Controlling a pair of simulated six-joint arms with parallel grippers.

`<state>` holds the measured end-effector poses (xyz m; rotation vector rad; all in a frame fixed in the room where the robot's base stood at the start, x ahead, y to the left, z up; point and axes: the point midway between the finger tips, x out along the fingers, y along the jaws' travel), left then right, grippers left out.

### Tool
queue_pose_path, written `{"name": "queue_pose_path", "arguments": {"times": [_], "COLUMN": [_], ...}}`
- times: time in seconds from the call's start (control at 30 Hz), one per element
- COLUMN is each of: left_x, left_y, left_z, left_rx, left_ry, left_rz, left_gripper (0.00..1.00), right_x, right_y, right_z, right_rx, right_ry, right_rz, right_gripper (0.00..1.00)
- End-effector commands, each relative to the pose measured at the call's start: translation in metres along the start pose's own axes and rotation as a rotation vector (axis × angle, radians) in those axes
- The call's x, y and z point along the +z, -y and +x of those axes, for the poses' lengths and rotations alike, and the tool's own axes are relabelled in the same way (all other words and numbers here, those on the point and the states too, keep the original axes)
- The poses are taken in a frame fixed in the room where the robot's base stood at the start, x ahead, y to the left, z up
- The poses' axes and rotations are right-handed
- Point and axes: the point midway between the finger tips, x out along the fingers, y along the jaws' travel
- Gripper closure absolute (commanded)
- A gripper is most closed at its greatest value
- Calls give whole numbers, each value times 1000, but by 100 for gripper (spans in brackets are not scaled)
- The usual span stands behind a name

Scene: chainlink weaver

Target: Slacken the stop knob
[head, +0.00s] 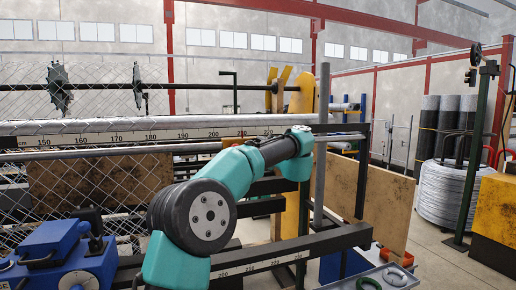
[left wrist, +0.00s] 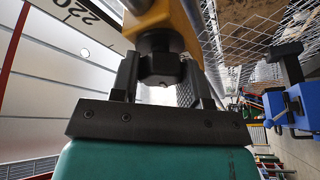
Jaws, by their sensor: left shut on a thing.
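The stop knob (left wrist: 160,68) is a dark, roughly round piece under a yellow stop body (left wrist: 180,22) in the left wrist view. My left gripper (left wrist: 158,80) is shut on the knob, one black finger on each side of it. In the head view my teal and black left arm reaches up over the machine. The fingers and knob are hidden there by the arm. My right gripper is in neither view.
Wire mesh (head: 95,185) hangs at the left, with a blue machine unit (head: 60,262) at the lower left. A grey post (head: 322,130) stands right of the arm. A grey tray (head: 340,284) is at the bottom right, with wire coils (head: 450,195) beyond.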

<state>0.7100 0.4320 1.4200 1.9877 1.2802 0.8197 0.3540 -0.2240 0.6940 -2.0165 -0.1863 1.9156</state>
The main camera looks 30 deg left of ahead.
Motion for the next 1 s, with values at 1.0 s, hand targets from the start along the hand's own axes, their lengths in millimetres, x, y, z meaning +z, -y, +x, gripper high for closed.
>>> {"name": "queue_pose_path", "arguments": {"times": [1.0], "left_x": [0], "left_y": [1], "left_z": [0], "left_rx": [-361], "left_ry": [92], "left_rz": [-889], "left_gripper": [82], "right_x": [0], "right_y": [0], "right_z": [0], "right_rx": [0], "right_ry": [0], "right_rz": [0], "right_gripper": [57]}}
